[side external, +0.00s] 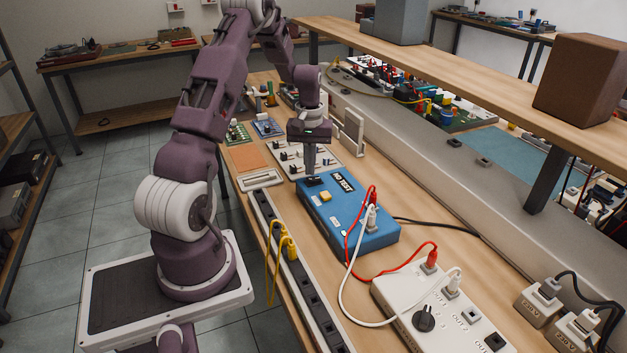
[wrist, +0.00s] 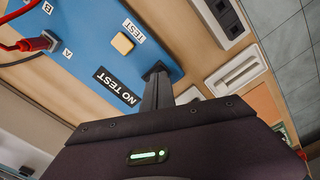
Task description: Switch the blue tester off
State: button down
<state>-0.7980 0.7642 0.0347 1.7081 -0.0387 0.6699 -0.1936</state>
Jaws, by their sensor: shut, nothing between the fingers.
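The blue tester (side external: 375,236) lies on the wooden bench, with a "NO TEST" label (side external: 343,182) and a yellow square button (side external: 325,196) on top. A black switch (side external: 314,182) sits at its far end, close to the label; the fingers partly hide it. My gripper (side external: 310,174) is shut and empty, pointing down at this switch. In the wrist view the fingertips (wrist: 157,76) appear at or just over the black switch (wrist: 156,69) on the tester (wrist: 80,55). Contact and the switch's tilt cannot be told. A "TEST" label (wrist: 133,31) lies beyond the button.
A red plug (side external: 373,195) and white plug (side external: 370,218) stand in the tester, their leads running to a white box (side external: 400,292). A power strip (side external: 300,275) with yellow plugs runs along the front edge. A panel with several switches (side external: 318,158) lies behind my gripper.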

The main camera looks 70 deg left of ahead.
aim_at(310, 179)
jog(key=shift+f, duration=0.95)
dwell(0.5)
jog(key=shift+r, duration=3.55)
jog(key=s+d+r+m+t, duration=0.2)
jog(key=d+r+m, duration=0.1)
jog(key=d+r, duration=0.75)
jog(key=s+d+r+m+t, duration=0.1)
jog(key=s+d+r+m, duration=0.25)
jog(key=d+r, duration=0.65)
jog(key=s+d+f+m+t, duration=0.2)
jog(key=s+d+m, duration=0.3)
jog(key=s+d, duration=0.7)
jog(key=shift+s+f+t, duration=0.15)
jog(key=shift+f+t, duration=0.15)
jog(key=shift+f, duration=0.3)
